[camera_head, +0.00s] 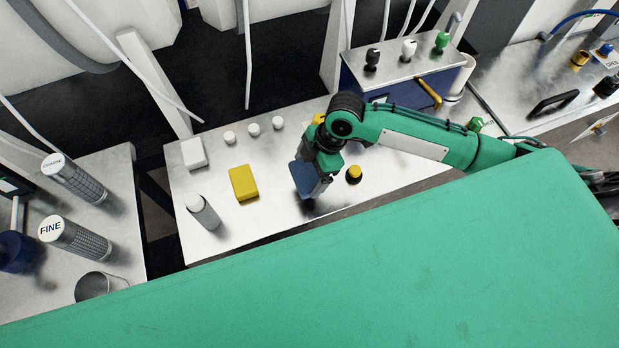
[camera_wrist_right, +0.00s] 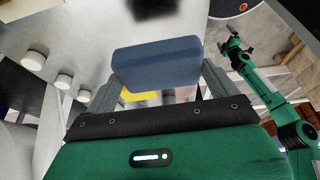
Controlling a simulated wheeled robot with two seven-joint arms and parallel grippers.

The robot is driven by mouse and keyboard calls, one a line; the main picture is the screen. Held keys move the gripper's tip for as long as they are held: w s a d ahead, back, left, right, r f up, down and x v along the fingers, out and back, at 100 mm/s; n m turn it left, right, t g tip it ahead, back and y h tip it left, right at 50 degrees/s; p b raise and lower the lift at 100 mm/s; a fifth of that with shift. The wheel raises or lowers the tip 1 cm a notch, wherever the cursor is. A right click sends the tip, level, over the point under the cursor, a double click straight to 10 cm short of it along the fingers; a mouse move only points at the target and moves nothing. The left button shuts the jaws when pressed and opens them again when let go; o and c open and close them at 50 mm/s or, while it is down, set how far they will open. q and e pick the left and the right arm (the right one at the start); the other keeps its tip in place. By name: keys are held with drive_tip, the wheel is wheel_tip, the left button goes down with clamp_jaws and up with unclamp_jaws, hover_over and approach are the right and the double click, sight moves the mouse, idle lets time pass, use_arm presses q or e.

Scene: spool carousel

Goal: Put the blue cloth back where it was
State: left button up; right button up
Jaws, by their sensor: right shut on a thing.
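The blue cloth (camera_head: 301,180) is a folded, block-like pad. My right gripper (camera_head: 322,183) is shut on it over the metal bench, between a yellow block and a yellow knob. In the right wrist view the cloth (camera_wrist_right: 157,63) sits between the two fingers (camera_wrist_right: 153,92). I cannot tell whether the cloth touches the bench top. My left gripper is not in the head view.
The metal bench (camera_head: 275,205) holds a yellow block (camera_head: 243,183), a white bottle (camera_head: 202,211), a white block (camera_head: 194,153), white knobs (camera_head: 253,129) and a yellow knob (camera_head: 354,173). A box with coloured knobs (camera_head: 400,75) stands behind. Bare bench lies left of the cloth.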

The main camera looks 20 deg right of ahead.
sight(311, 181)
wheel_tip(311, 181, down, 3)
drive_tip(key=shift+r, duration=0.1)
wheel_tip(311, 181, down, 3)
drive_tip(key=shift+p, duration=0.65)
drive_tip(key=shift+f, duration=0.35)
drive_tip(key=shift+f, duration=0.2)
drive_tip(key=o, duration=0.6)
drive_tip(key=shift+r, duration=0.25)
drive_tip(key=shift+d+r, duration=0.15)
drive_tip(key=shift+r, duration=0.1)
drive_tip(key=b+v, duration=0.3)
drive_tip(key=v, duration=0.8)
drive_tip(key=shift+d+r, duration=0.1)
drive_tip(key=shift+r, duration=0.1)
